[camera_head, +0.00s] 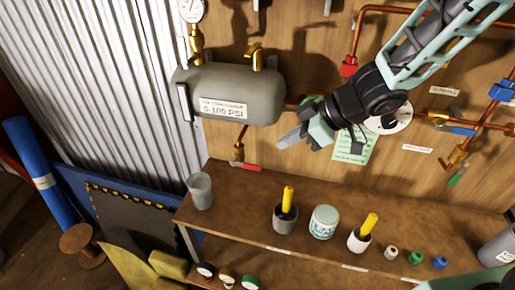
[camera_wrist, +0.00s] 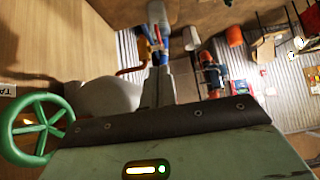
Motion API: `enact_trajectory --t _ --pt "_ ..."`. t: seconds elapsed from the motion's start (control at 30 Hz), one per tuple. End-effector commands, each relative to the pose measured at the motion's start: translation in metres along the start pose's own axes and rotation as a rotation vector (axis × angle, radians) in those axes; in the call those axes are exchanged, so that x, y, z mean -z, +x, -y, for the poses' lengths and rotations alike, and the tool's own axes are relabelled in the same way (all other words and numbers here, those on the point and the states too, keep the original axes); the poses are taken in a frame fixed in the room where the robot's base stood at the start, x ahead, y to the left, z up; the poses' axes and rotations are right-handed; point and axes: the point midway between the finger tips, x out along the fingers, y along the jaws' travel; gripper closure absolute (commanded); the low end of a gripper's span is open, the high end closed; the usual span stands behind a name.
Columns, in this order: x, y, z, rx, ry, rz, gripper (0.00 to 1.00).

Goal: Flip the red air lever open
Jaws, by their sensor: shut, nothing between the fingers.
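The red air lever (camera_head: 246,168) sits on a copper valve (camera_head: 238,152) below the grey air tank (camera_head: 235,92), low on the wooden wall. It lies roughly level, pointing right. My gripper (camera_head: 288,139) is shut and empty, to the right of and above the lever, apart from it in the picture. In the wrist view my gripper (camera_wrist: 158,88) shows its closed fingers, with the tank (camera_wrist: 103,95) to their left. A small red part shows beyond the fingertips in the wrist view; I cannot tell whether it is the lever.
A brown shelf (camera_head: 245,215) runs below, with a grey cup (camera_head: 200,190), a jar (camera_head: 323,222) and two pots with yellow handles. A gauge (camera_head: 192,10) stands above the tank. Copper pipes with blue and green handles are at right. A green handwheel (camera_wrist: 37,128) is close at left in the wrist view.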

Motion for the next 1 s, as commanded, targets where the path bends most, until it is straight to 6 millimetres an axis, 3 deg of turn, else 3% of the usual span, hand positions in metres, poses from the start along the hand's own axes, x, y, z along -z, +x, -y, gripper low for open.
enact_trajectory --t 0.33,0.7,1.0 --pt "-0.001 0.01 0.0 0.0 0.0 0.0 1.0" --pt "-0.001 0.073 0.001 0.0 -0.002 0.001 1.0" --pt "0.0 0.1 0.0 -0.002 -0.001 0.001 1.0"
